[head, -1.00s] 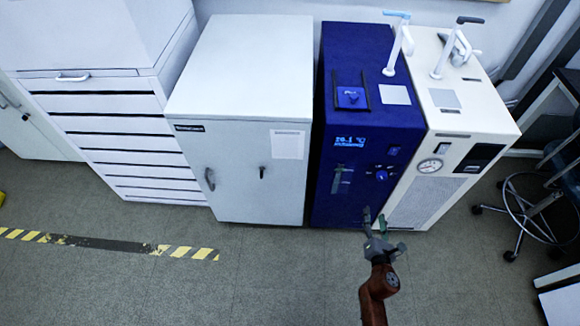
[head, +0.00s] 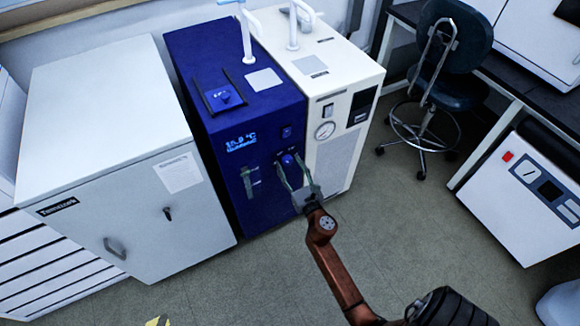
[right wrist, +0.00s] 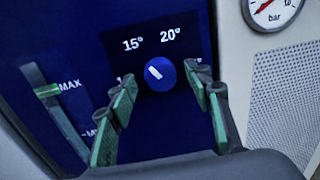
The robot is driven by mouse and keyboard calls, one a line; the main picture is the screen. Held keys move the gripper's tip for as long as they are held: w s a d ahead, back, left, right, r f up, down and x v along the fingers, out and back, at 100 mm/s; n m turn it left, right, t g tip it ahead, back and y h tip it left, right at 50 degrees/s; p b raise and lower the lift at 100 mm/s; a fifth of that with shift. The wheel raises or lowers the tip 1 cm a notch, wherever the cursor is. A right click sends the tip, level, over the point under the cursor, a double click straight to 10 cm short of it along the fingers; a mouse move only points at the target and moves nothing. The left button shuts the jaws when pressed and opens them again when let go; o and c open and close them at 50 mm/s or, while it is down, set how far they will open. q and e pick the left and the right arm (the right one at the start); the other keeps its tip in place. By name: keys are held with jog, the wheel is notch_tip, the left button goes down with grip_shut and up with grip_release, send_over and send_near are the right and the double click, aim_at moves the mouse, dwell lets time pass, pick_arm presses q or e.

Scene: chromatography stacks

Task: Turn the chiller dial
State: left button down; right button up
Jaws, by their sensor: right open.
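The chiller is the dark blue cabinet (head: 262,203) in the middle of the head view. Its round blue dial (right wrist: 160,74) is near the centre of the right wrist view, with the white mark tilted up and left, toward the 15° label. The 20° label is just right of it above. My right gripper (right wrist: 163,84) is open, its green-padded fingers on either side of the dial; I cannot tell whether they touch it. In the head view the right gripper (head: 288,168) is at the chiller's front panel, partly covering it. My left gripper is not in view.
A white cabinet with a gauge (head: 338,150) stands directly right of the chiller, a grey cabinet (head: 110,160) on its left. A chair (head: 440,60) and benches are at the right. The floor (head: 400,225) right of my arm is clear.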

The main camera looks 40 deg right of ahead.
jog(key=shift+c, duration=0.6)
jog(key=c, duration=1)
